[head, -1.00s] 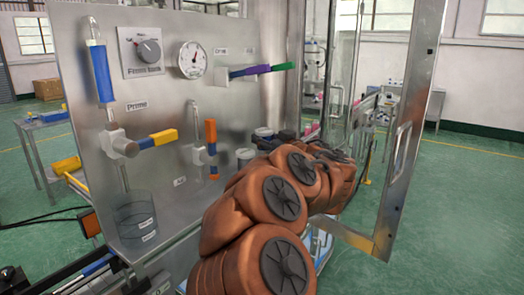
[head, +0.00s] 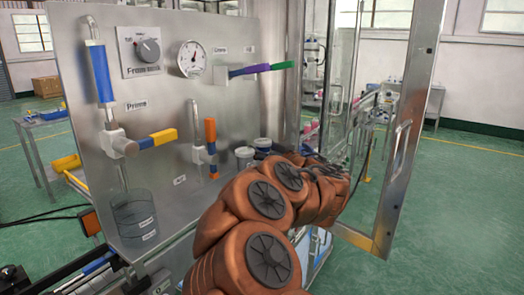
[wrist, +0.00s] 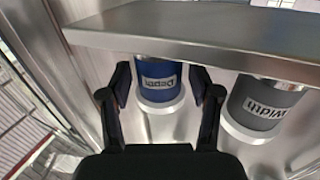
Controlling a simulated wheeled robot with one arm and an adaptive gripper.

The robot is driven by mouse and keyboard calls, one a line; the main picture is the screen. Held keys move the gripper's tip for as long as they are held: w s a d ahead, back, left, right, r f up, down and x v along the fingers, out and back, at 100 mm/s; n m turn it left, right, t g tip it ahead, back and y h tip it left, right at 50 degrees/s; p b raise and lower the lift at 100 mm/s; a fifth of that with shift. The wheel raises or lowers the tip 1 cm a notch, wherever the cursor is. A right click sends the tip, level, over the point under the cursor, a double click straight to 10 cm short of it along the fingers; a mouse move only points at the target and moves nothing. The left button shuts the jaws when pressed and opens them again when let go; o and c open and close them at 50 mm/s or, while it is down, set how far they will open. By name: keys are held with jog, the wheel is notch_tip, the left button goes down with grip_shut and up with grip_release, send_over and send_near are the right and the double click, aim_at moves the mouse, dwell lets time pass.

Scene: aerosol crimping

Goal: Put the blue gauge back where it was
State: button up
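The blue gauge (wrist: 160,80) is a short blue cylinder with a pale ring at one end and a label that reads upside down in the wrist view. It is at the metal shelf (wrist: 200,42), whose edge hides its other end. My gripper (wrist: 160,82) has its two dark fingers on either side of the blue gauge, with narrow gaps visible, so it looks open around it. A similar grey gauge (wrist: 265,103) sits beside it, outside the fingers. In the head view, my arm hides the gripper; the blue gauge's top (head: 263,143) shows just beyond the arm.
The metal panel (head: 190,100) carries a dial (head: 192,59), a knob (head: 148,51) and several coloured-handled valves. An open framed door (head: 400,140) stands to the right of my arm. A clear cylinder (head: 135,215) is at the panel's lower left.

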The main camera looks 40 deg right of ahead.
dwell(0.3)
jog(key=s+b, duration=0.1)
jog(key=s, duration=1.1)
jog(key=shift+a, duration=0.35)
jog(key=shift+r, duration=0.1)
